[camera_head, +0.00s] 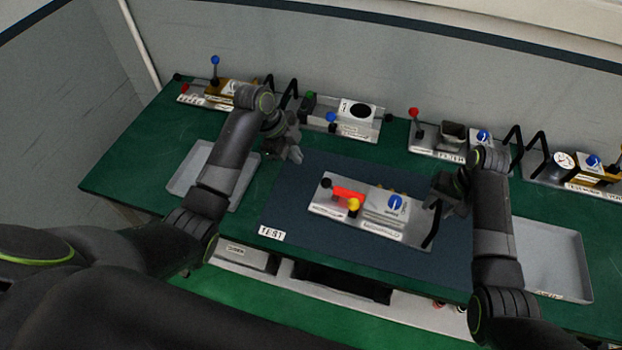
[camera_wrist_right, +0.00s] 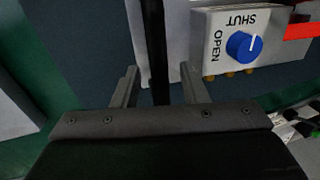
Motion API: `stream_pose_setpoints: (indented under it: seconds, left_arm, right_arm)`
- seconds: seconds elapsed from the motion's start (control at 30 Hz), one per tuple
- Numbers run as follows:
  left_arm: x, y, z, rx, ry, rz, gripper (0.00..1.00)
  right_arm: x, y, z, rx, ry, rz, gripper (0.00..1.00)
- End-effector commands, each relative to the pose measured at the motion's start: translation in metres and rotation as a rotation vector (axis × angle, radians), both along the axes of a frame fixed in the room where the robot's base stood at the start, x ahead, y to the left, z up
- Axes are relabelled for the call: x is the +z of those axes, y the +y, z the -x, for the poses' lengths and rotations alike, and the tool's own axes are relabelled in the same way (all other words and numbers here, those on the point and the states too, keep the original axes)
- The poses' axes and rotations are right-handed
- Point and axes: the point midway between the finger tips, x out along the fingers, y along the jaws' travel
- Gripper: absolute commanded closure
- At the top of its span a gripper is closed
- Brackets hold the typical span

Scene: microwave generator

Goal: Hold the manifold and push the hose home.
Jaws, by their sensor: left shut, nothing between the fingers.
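A metal unit on a plate (camera_head: 385,207), likely the manifold, sits on the dark mat. It has a blue knob (camera_head: 395,201) marked OPEN and SHUT in the right wrist view (camera_wrist_right: 244,46), a red part (camera_head: 347,193), a yellow part (camera_head: 353,205) and a black handle (camera_head: 432,226) at its right end. My right gripper (camera_head: 447,192) is by that end. In its wrist view its fingers (camera_wrist_right: 158,70) stand apart on either side of the black handle (camera_wrist_right: 154,40), with gaps. My left gripper (camera_head: 295,152) is shut and empty, up and left of the unit. I cannot make out a hose.
Similar units stand along the back of the green bench (camera_head: 135,170), among them one with a red-knobbed lever (camera_head: 414,113). Grey trays lie at left (camera_head: 186,180) and right (camera_head: 550,258).

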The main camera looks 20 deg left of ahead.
Motion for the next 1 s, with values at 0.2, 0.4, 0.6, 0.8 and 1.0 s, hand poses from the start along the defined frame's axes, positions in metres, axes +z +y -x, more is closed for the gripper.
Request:
stream_pose_setpoints:
  seconds: [0.2, 0.4, 0.6, 0.8, 1.0]
  left_arm:
    - [0.000, 0.000, 0.000, 0.000, 0.000, 0.000, 1.00]
    - [0.000, 0.000, 0.000, 0.000, 0.000, 0.000, 1.00]
    - [0.000, 0.000, 0.000, 0.000, 0.000, 0.000, 1.00]
    - [0.000, 0.000, 0.000, 0.000, 0.000, 0.000, 1.00]
    - [0.000, 0.000, 0.000, 0.000, 0.000, 0.000, 1.00]
  right_arm:
    - [0.006, -0.001, -0.001, 0.000, -0.003, 0.000, 0.60]
    - [0.036, -0.007, -0.002, 0.001, -0.006, 0.000, 0.60]
    - [0.064, -0.013, -0.001, 0.000, -0.003, 0.000, 0.60]
    - [0.074, -0.015, 0.000, 0.000, -0.001, 0.000, 0.60]
    - [0.073, -0.015, 0.000, 0.000, 0.000, 0.000, 0.60]
